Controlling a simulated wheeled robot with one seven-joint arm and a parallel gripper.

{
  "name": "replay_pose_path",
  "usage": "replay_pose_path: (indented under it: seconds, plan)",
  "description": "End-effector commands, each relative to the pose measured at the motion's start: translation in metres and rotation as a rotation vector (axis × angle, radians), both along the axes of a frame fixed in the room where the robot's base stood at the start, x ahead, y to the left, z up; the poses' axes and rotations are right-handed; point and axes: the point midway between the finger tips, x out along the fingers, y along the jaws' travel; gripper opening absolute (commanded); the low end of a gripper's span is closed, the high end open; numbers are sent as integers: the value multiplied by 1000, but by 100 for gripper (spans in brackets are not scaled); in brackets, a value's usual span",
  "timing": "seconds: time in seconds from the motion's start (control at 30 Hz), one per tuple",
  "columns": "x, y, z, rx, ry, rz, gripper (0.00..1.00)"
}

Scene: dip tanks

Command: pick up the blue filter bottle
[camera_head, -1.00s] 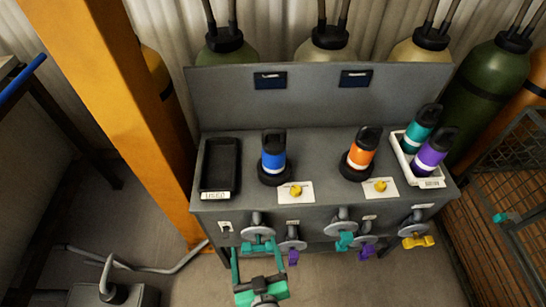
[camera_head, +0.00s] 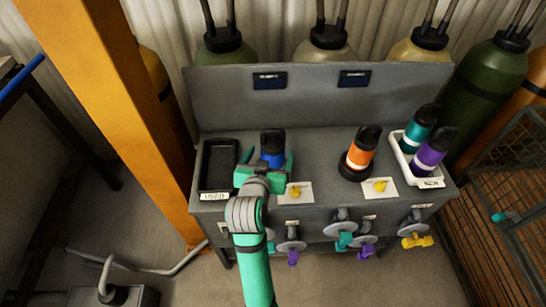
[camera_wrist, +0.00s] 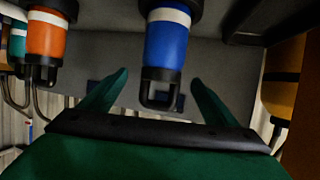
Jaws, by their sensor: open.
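The blue filter bottle (camera_head: 272,145) stands upright in its round black holder on the grey bench, left of the middle. My gripper (camera_head: 263,167) is in front of it in the head view and hides its lower part. In the wrist view the blue filter bottle (camera_wrist: 166,47) shows upside down, with a white band and a black loop cap. The green fingers of my gripper (camera_wrist: 158,88) are open, one on each side of the cap's line, with clear gaps. Nothing is held.
An orange bottle (camera_head: 360,158) stands in a holder to the right. A white tray (camera_head: 406,164) holds a teal bottle (camera_head: 420,128) and a purple bottle (camera_head: 432,155). An empty black tray (camera_head: 218,166) is at the left. Valves with coloured handles line the bench front. An orange post (camera_head: 125,110) rises at left.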

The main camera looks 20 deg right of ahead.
Motion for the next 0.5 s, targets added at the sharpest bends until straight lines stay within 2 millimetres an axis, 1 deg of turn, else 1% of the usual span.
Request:
replay_pose_path:
  seconds: [0.03,0.13,0.33,0.5]
  plan:
    - [3,-2,2,4,-1,-5,82]
    - [10,-7,0,8,1,-11,82]
    - [34,-20,-12,8,1,-9,82]
    - [45,-27,-17,7,-1,-9,82]
